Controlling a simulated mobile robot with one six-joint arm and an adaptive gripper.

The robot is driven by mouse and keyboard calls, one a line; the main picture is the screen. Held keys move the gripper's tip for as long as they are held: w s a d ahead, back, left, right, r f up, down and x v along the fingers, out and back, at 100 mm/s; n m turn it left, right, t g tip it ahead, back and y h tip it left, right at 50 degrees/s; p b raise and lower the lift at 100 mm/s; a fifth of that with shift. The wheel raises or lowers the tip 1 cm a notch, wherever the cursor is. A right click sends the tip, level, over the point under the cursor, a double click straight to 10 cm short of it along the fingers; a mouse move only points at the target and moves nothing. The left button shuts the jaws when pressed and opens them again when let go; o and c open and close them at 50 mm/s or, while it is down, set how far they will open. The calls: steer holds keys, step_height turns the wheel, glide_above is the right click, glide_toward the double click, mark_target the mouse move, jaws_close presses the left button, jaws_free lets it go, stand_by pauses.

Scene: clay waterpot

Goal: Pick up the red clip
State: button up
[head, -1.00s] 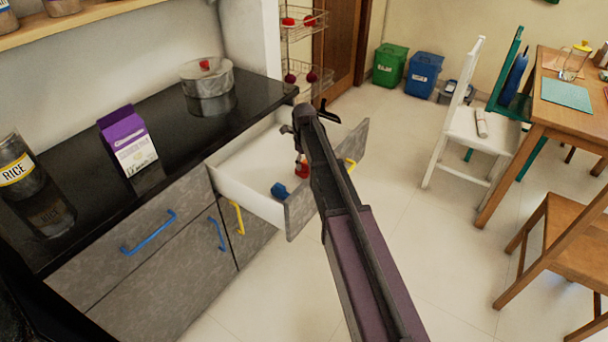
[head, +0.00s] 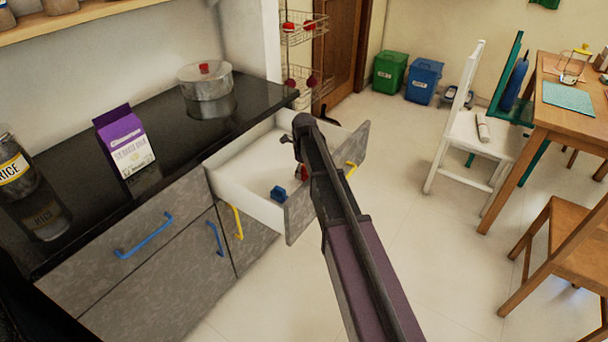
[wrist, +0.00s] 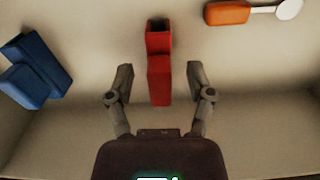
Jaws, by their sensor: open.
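The red clip (wrist: 159,75) lies on the floor of the open drawer (head: 240,170). In the wrist view it stands upright in the picture, centred ahead of my gripper (wrist: 160,82). My gripper is open, with one finger to the left of the clip and one to the right. Its lower end lies between the fingertips, with a gap on both sides. In the head view only a small part of the red clip (head: 303,173) shows beside my arm, which hides the rest and most of the gripper.
A blue clip (wrist: 34,71) lies in the drawer to the left, and it also shows in the head view (head: 279,193). An orange-handled utensil (wrist: 228,13) lies at the upper right. The drawer's front wall (head: 300,210) and side walls surround the gripper.

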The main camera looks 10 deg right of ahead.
mark_target(304, 168)
steer(key=shift+c, duration=0.2)
steer(key=c, duration=0.9)
steer(key=shift+o, duration=0.2)
steer(key=shift+r, duration=0.1)
step_height(304, 168, up, 10)
steer(key=p, duration=1)
